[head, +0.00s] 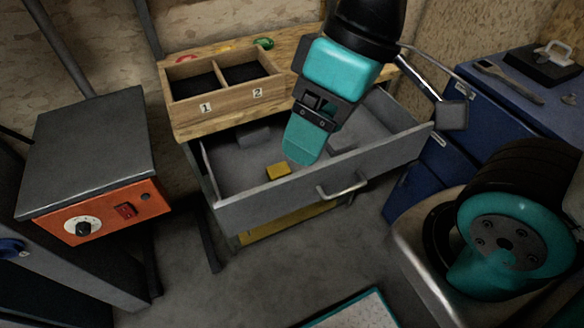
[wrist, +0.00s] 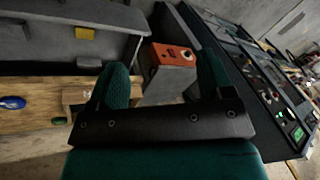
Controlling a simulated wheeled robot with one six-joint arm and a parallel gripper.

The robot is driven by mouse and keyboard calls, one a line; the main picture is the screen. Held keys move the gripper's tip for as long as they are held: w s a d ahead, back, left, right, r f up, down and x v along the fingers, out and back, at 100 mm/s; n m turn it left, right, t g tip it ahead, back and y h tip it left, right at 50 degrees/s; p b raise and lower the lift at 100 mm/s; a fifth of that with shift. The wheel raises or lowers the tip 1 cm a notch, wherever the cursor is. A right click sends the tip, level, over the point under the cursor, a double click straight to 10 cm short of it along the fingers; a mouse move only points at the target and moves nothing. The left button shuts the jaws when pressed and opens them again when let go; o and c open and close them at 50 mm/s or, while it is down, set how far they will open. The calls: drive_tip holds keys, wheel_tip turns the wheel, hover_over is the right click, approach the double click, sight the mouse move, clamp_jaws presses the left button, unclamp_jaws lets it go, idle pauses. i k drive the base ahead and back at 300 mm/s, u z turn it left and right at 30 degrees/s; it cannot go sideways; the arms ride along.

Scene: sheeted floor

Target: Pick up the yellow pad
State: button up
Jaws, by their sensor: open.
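The yellow pad (head: 278,171) is a small block lying on the floor of the open grey drawer (head: 265,211), near its front wall. It also shows at the upper left of the wrist view (wrist: 85,33), outside the space between my fingers. My gripper (head: 301,155) hangs over the drawer, just right of the pad in the head view. In the wrist view my gripper (wrist: 164,70) has its two teal fingers spread apart with nothing held between them. In the head view one finger largely hides the other.
A wooden tray with bins 1 and 2 (head: 212,104) stands on the bench behind the drawer. A grey piece (head: 255,136) lies deeper in the drawer. An orange-fronted control box (head: 105,213) is at left, a blue cabinet (head: 482,122) at right.

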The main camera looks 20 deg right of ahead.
sight(279, 170)
drive_tip(key=k, duration=1.2)
drive_tip(key=u, duration=0.9)
drive_tip(key=i, duration=1.45)
drive_tip(key=z, duration=0.95)
